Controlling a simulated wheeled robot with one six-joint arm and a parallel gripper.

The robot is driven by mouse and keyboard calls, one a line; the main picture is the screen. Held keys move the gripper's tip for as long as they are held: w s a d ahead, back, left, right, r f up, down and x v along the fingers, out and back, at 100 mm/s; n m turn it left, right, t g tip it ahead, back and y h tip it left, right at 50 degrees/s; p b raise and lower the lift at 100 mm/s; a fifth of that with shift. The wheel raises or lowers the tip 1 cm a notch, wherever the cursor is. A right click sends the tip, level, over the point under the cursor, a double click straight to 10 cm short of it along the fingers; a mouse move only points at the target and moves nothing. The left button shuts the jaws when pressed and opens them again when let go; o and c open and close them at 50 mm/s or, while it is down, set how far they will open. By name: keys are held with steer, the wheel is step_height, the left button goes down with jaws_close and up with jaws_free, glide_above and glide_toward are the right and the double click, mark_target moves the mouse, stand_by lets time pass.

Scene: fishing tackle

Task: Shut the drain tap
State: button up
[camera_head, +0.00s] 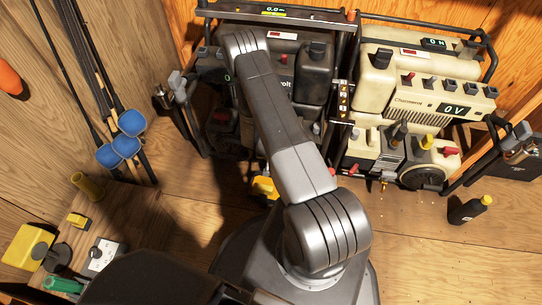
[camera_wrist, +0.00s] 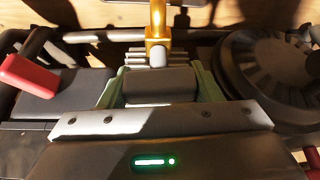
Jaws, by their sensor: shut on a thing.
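In the wrist view, the drain tap (camera_wrist: 157,22) appears as a brass-coloured stem at the top centre, with a pale grey end reaching down to my gripper (camera_wrist: 157,58). My gripper's green fingers stand on both sides of a dark block, and its tips are shut on the tap's end. The exact contact is partly hidden. In the head view, my arm covers the gripper and the tap at the dark generator (camera_head: 315,75).
A red lever (camera_wrist: 28,76) and a round dark cover (camera_wrist: 270,65) flank the gripper closely. In the head view, a cream generator (camera_head: 420,95) stands to the right, and a black bottle (camera_head: 468,210) stands on the wooden floor. Blue-ended rods (camera_head: 130,122) lean at left.

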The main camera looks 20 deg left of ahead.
steer(key=shift+r+m+p, duration=0.25)
steer(key=shift+m+p, duration=0.05)
steer(key=shift+p, duration=0.4)
steer(key=shift+f+m+p, duration=0.2)
steer(key=shift+m+p, duration=0.1)
steer(key=shift+p, duration=0.2)
steer(key=o, duration=1)
steer(key=shift+r, duration=0.1)
steer(key=p+v, duration=0.2)
steer(key=v, duration=1.1)
steer(key=shift+s+r+p, duration=0.25)
steer(key=shift+p, duration=0.1)
steer(key=shift+a+f, duration=0.1)
